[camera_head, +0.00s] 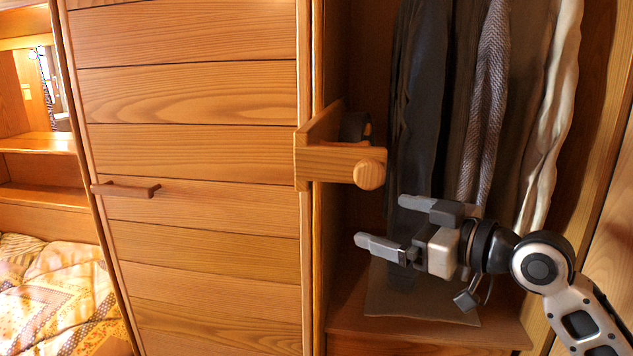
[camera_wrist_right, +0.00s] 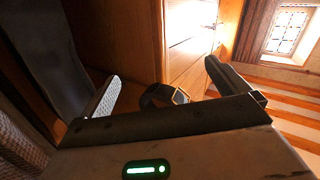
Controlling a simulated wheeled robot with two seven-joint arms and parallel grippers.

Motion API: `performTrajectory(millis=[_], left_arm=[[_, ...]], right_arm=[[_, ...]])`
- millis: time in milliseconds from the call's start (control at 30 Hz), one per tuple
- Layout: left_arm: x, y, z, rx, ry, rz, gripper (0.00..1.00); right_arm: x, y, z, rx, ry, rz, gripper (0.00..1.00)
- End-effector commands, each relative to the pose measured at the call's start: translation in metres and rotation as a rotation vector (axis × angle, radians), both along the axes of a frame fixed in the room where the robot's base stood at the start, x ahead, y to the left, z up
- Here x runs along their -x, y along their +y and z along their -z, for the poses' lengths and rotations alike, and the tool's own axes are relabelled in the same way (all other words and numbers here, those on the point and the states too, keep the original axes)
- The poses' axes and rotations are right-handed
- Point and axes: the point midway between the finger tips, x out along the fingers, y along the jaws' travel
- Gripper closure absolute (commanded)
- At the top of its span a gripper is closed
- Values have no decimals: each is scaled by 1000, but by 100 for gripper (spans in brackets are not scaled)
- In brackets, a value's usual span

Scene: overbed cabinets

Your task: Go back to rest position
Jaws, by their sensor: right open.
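My right gripper (camera_head: 382,222) is in front of the open wardrobe compartment, its arm coming in from the lower right. Its two fingers are spread and point left, with nothing between them in the head view. In the right wrist view the gripper (camera_wrist_right: 162,78) also shows its fingers wide apart. My left gripper is in neither view.
A small wooden piece (camera_head: 325,165) with a round knob (camera_head: 370,175) juts out just above and left of the fingers. Clothes (camera_head: 490,110) hang behind the gripper. A closed slatted door (camera_head: 200,230) with a handle (camera_head: 126,190) stands left. A bed (camera_head: 50,290) is at lower left.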

Motion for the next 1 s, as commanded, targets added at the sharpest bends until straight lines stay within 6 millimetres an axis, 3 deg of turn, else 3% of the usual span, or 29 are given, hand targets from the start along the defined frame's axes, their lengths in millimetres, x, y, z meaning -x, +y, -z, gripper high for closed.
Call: performTrajectory(millis=[33,100,167,300,400,500,600,700,1000], left_arm=[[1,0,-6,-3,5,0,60],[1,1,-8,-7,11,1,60],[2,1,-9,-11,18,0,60],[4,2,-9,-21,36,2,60],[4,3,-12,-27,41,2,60],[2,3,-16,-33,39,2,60],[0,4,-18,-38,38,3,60],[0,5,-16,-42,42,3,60],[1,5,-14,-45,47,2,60]], right_arm=[[4,6,35,-21,66,29,0],[14,10,80,-40,136,83,0],[27,13,117,-54,196,131,0],[75,16,196,-70,331,251,0],[119,17,240,-67,420,336,0],[163,16,272,-49,492,410,0],[198,14,291,-29,543,464,0],[221,13,301,-11,573,496,0],[231,11,306,-1,584,512,0]])
